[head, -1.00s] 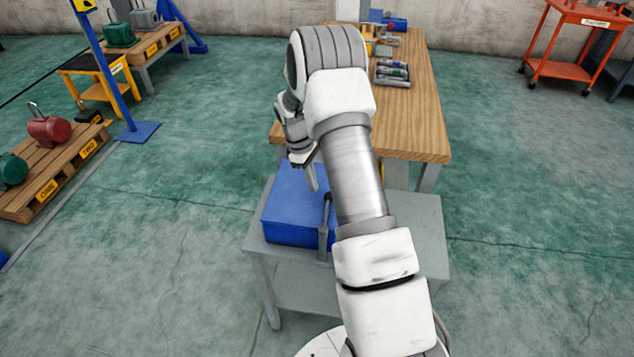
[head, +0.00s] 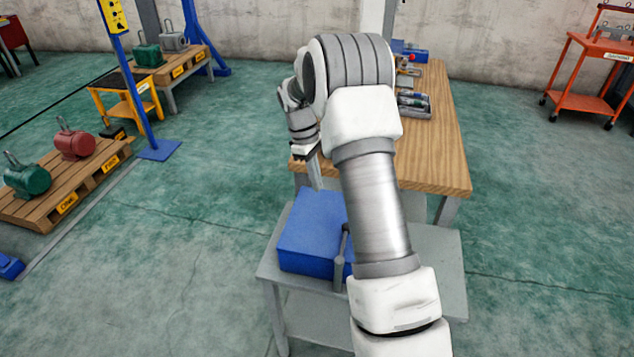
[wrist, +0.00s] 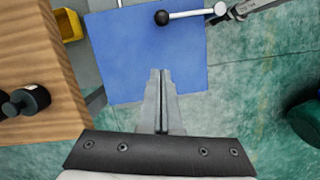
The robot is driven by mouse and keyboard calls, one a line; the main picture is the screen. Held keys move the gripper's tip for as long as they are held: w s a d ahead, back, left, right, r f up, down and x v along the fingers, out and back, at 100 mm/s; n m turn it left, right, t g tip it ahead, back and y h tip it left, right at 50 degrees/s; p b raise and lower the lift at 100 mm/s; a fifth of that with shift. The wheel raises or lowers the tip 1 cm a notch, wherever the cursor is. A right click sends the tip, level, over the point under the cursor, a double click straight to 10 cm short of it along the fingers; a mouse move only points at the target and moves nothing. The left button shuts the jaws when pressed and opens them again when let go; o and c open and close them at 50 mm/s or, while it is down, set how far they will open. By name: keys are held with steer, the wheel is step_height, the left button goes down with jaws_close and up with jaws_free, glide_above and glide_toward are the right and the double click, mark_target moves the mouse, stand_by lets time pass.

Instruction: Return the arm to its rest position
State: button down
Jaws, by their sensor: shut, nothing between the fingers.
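My gripper (head: 315,174) hangs from the wrist at the left of the arm, fingers pointing down, above the far edge of the blue box. In the wrist view my gripper (wrist: 162,75) shows its two fingers together with nothing between them. The blue box (head: 309,238) is below the fingers and apart from them; it also shows in the wrist view (wrist: 120,60). My arm hides part of the tables.
The blue box stands on a grey table (head: 441,240). Behind is a wooden workbench (head: 445,150) with a tray (head: 414,106) of parts. At left are pallets with a red motor (head: 74,143) and a green motor (head: 27,178), and a blue post (head: 140,90). An orange cart (head: 585,75) stands far right.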

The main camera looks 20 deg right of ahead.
steer(key=s+a+r+m+t, duration=0.25)
steer(key=s+r, duration=0.35)
steer(key=r, duration=0.3)
steer(key=s+a+r+m+t, duration=0.1)
steer(key=s+a+r, duration=0.4)
steer(key=r, duration=0.5)
steer(key=s+a+r+m+t, duration=0.1)
steer(key=s+a+m+t, duration=0.1)
steer(key=s, duration=0.7)
steer(key=s+a+r+m+t+y, duration=0.1)
steer(key=s+a+m+t, duration=0.1)
steer(key=s, duration=0.8)
steer(key=shift+s+a+y, duration=0.15)
steer(key=shift+a+y, duration=0.1)
steer(key=shift+y, duration=0.05)
steer(key=shift+m, duration=0.25)
